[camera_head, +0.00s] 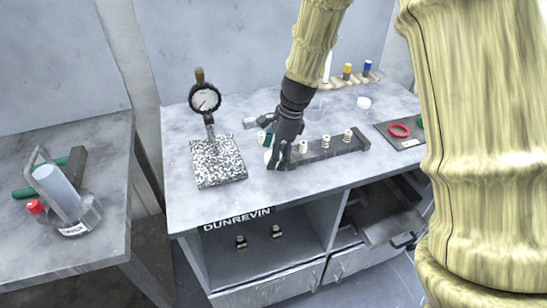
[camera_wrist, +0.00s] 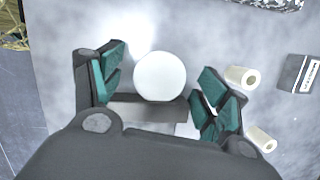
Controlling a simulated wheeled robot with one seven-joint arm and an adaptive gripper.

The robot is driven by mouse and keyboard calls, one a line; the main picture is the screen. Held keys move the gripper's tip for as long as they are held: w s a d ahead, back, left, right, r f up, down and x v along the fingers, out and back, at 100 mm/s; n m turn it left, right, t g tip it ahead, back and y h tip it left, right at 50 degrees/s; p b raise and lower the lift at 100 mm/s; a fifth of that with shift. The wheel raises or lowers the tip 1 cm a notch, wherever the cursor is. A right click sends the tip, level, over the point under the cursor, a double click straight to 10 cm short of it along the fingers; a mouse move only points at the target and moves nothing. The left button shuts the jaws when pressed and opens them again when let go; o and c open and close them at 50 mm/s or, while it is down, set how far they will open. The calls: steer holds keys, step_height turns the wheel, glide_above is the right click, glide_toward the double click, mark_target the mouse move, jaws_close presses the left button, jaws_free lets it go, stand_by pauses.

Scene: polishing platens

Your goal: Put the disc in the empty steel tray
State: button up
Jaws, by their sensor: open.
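A white round disc (camera_wrist: 160,76) lies between the two teal-padded fingers of my gripper (camera_wrist: 158,90) in the wrist view. The fingers are open and stand apart from it on both sides. In the head view my gripper (camera_head: 277,155) is low over the bench, at the left end of a dark bar with cream pegs (camera_head: 330,151). Only a white sliver of the disc (camera_head: 267,156) shows there, beside the fingers. A grey metal tray-like piece (camera_head: 385,222) is below the bench at right, with nothing visible in it; I cannot tell whether it is the steel tray.
A dial gauge (camera_head: 205,98) stands on a speckled plate (camera_head: 217,170) left of my gripper. A red ring (camera_head: 399,130) lies on a dark mat at right. A small white round piece (camera_head: 363,102) sits farther back. The bench front between plate and bar is clear.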

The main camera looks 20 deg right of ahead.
steer(key=c, duration=1.3)
